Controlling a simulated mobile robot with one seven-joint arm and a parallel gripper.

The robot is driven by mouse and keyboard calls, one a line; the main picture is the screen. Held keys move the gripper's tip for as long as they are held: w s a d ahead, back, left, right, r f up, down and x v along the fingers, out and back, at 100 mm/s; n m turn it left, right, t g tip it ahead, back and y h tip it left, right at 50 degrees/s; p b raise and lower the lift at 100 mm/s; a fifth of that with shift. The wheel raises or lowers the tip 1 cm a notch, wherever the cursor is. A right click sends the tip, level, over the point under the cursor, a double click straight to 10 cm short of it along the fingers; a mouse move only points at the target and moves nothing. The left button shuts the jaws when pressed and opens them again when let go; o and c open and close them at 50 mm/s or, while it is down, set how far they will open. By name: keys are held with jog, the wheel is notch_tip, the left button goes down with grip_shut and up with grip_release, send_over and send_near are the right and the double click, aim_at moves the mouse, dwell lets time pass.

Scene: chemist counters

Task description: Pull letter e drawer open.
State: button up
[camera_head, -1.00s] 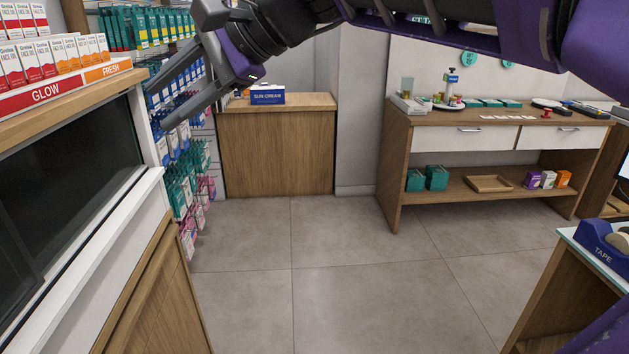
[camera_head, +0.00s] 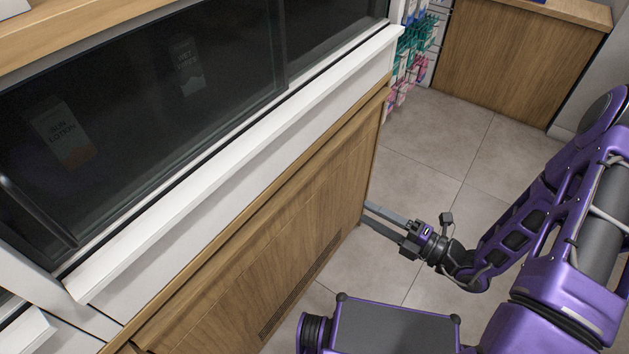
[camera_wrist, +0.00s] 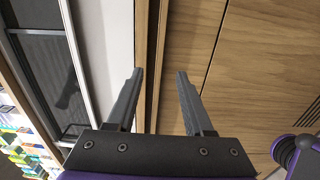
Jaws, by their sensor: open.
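No drawer with a letter e can be made out in either current view. My gripper (camera_head: 366,213) is open and empty in the head view, low beside the far end of the wooden counter front (camera_head: 290,240). In the wrist view my gripper (camera_wrist: 160,73) has its two fingers spread, with the wooden edge strip and the wood panel (camera_wrist: 250,60) behind them. I cannot tell whether the fingertips touch the counter.
A dark glass case (camera_head: 130,110) with a white ledge (camera_head: 240,145) tops the counter. A white drawer-like front (camera_head: 28,335) shows at the lower left, its label unseen. Tiled floor (camera_head: 440,140) is free beyond my arm. Another wooden counter (camera_head: 510,60) stands at the back.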

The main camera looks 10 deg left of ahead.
aim_at(307, 180)
jog(key=x, duration=1.6)
jog(key=shift+a+b, duration=0.1)
jog(key=shift+b, duration=0.25)
grip_shut()
dwell(0.5)
